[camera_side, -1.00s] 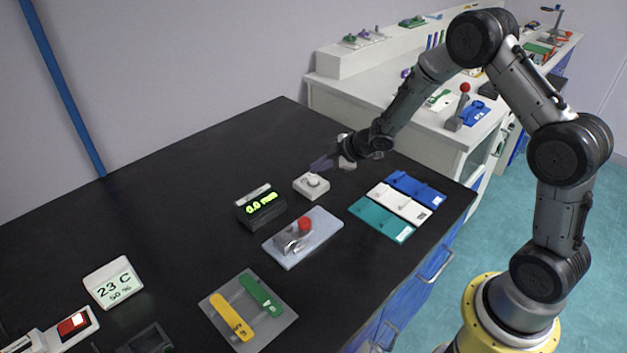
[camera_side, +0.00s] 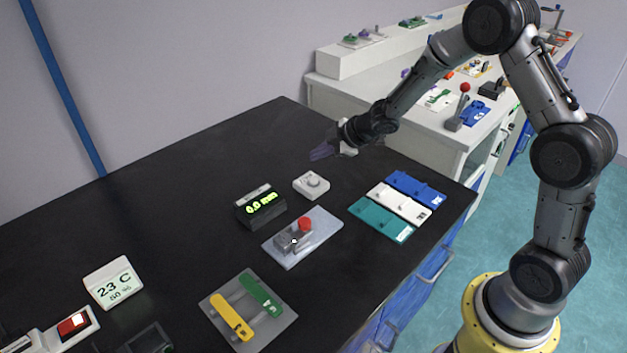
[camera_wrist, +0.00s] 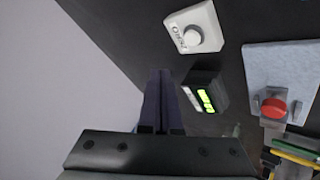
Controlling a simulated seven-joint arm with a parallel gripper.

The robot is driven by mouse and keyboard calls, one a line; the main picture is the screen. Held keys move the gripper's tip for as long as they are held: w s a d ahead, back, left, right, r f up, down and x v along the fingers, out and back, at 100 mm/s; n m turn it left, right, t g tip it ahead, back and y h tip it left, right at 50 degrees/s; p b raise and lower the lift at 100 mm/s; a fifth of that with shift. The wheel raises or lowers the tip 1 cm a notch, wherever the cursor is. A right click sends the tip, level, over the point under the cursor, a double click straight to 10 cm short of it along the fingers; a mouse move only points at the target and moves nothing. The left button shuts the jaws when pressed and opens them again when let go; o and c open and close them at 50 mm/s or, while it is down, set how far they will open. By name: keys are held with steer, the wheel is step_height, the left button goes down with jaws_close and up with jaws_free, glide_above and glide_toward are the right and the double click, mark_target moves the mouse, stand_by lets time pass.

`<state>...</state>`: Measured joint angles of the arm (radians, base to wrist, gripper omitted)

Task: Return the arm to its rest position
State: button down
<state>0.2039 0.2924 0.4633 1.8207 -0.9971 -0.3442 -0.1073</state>
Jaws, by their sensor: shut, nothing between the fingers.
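My gripper (camera_side: 322,152) hangs in the air over the back part of the black bench, behind the white knob box (camera_side: 311,185). Its fingers are together with nothing between them; they also show in the wrist view (camera_wrist: 161,92). The white knob box also shows in the wrist view (camera_wrist: 194,31). No object of the task is held, and my gripper appears clear of everything around it.
The black display (camera_side: 260,208) reads 0.0 min. Blue, white and teal trays (camera_side: 401,206) lie at right. A grey plate with yellow and green levers (camera_side: 247,311) is nearer. The bench's back left is clear.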

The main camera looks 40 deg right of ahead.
step_height(320, 180, up, 17)
steer(key=s+a+t, duration=0.2)
steer(key=a+t, duration=0.1)
steer(key=s+d+r+m+h, duration=0.2)
steer(key=s+r+m+h, duration=0.15)
steer(key=s+r, duration=0.55)
steer(key=s+f+m+g, duration=0.2)
steer(key=s+m, duration=0.3)
steer(key=s, duration=1)
steer(key=s+a+f+m+g+y, duration=0.1)
steer(key=s+a+f+m+g, duration=0.2)
steer(key=s+f, duration=0.4)
steer(key=s+g, duration=0.1)
steer(key=s, duration=0.2)
steer(key=shift+s+a+f, duration=0.25)
steer(key=shift+f, duration=0.1)
